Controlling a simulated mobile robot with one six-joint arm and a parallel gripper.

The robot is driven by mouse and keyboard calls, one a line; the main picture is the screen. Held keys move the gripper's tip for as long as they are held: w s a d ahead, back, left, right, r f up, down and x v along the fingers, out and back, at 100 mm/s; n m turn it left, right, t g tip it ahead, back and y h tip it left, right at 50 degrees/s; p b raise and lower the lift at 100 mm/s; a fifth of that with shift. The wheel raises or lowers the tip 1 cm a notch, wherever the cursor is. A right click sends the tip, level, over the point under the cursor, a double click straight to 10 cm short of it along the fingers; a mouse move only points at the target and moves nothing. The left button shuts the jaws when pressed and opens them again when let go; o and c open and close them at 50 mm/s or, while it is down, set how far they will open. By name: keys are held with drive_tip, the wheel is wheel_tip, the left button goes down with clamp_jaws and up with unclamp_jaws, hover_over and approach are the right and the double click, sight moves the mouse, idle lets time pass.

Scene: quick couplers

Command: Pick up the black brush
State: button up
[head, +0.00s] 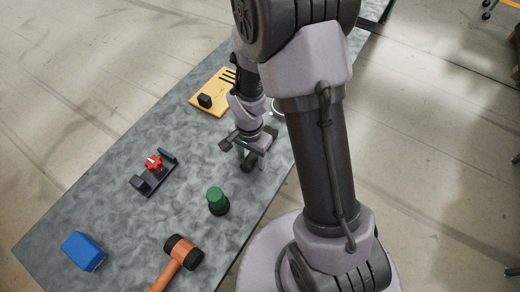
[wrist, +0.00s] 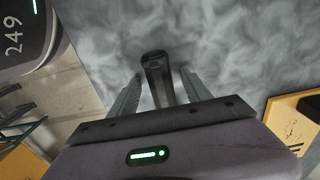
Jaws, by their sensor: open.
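A black elongated object, which looks like the black brush (wrist: 156,66), lies on the grey mottled tabletop. In the wrist view it shows between the two fingers of my gripper (wrist: 161,76), with its rounded end reaching past the fingertips. The fingers are open, with a gap on each side of it. In the head view my gripper (head: 250,156) points down over the middle of the table near its right edge. A dark end of the object (head: 247,166) shows just below the fingers; the rest is hidden by my gripper.
The grey table (head: 110,180) also holds a yellow board (head: 212,98) with a black block, a black fixture with a red knob (head: 153,163), a green-topped cylinder (head: 217,199), an orange mallet (head: 180,260) and a blue block (head: 83,250). The left side has clear patches.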

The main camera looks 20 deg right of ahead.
clamp_jaws()
idle(0.3)
